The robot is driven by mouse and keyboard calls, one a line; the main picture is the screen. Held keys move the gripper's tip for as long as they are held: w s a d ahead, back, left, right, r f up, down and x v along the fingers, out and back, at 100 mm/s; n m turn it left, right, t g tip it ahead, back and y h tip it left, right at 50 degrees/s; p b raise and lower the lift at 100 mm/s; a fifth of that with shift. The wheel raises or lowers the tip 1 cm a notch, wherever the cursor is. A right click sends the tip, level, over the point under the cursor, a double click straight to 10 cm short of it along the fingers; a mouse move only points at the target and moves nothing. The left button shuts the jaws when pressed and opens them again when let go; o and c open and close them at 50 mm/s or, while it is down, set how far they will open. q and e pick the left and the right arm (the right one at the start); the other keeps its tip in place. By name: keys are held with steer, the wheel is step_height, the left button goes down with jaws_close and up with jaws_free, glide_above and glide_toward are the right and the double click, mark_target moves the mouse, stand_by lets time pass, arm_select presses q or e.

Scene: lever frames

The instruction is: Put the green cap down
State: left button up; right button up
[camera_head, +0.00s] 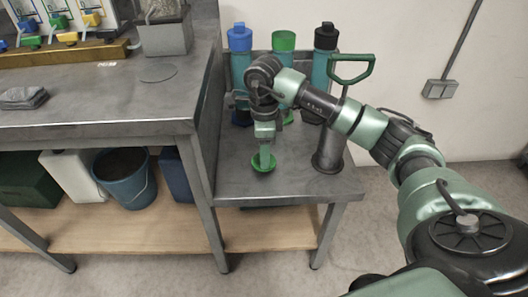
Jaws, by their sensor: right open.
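A green round cap (258,169) lies on the lower grey metal table, near its front left part. My right gripper (265,160) points down right over the cap, with its fingertips at or in the cap. The jaws are open, though they look narrow from here. Whether the fingertips touch the cap is too small to tell. My left gripper is not in view.
Tall bottles with blue (239,38), green (284,41) and black (326,37) tops stand at the back of the lower table (290,185). A grey post with a green handle (351,70) stands to the right. The higher bench (110,105) rises to the left.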

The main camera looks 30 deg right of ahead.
step_height(320, 180, up, 3)
steer(key=shift+r+p, duration=0.1)
steer(key=shift+p, duration=0.2)
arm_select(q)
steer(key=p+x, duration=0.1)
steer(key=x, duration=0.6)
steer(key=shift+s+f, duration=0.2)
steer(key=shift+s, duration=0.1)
arm_select(e)
step_height(320, 180, up, 9)
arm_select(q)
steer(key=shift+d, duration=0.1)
arm_select(e)
steer(key=shift+f, duration=0.2)
